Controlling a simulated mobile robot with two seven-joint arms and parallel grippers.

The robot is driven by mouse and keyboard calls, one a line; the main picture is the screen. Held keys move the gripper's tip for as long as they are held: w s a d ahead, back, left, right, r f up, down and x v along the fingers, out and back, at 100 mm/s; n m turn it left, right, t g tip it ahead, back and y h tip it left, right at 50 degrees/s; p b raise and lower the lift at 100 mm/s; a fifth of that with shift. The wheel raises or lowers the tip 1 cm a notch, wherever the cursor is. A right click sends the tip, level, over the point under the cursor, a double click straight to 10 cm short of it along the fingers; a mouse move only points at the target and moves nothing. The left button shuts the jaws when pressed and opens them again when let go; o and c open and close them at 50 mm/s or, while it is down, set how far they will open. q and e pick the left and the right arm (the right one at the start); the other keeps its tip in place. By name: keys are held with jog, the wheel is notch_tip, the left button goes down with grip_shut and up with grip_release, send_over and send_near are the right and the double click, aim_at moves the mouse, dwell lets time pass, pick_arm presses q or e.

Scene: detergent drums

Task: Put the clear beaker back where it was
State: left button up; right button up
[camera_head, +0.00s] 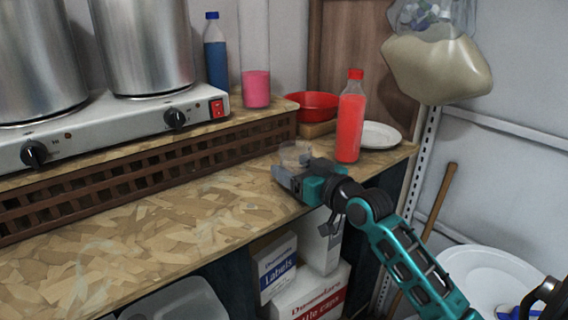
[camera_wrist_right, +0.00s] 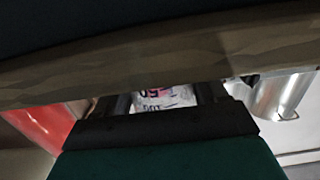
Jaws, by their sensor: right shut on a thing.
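The clear beaker (camera_head: 295,152) is at the tip of my right gripper (camera_head: 288,174), over the wooden worktop (camera_head: 150,245) near its front edge. It is see-through, so its outline is faint. In the right wrist view the beaker (camera_wrist_right: 165,97), with printed markings, shows between the two dark fingers of my right gripper (camera_wrist_right: 165,105), which is shut on it. The gripper hides part of the beaker, and I cannot tell whether its base touches the worktop. My left gripper is not in view.
A red bottle (camera_head: 350,125) stands right of the beaker, with a white plate (camera_head: 380,136) and red bowl (camera_head: 313,105) behind. A brown lattice rack (camera_head: 150,162) carries the hotplate (camera_head: 110,122) with steel pots. The worktop left of the gripper is largely clear.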

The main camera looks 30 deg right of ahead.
aim_at(284, 164)
jog(key=w, duration=0.3)
jog(key=shift+w+a, duration=0.15)
jog(key=shift+w, duration=0.2)
jog(key=shift+w+f, duration=0.15)
jog(key=shift+w, duration=0.1)
jog(key=shift+s+f, duration=0.1)
jog(key=shift+f, duration=0.05)
jog(key=shift+f, duration=0.2)
jog(key=o, duration=1.1)
jog(key=shift+r, duration=0.1)
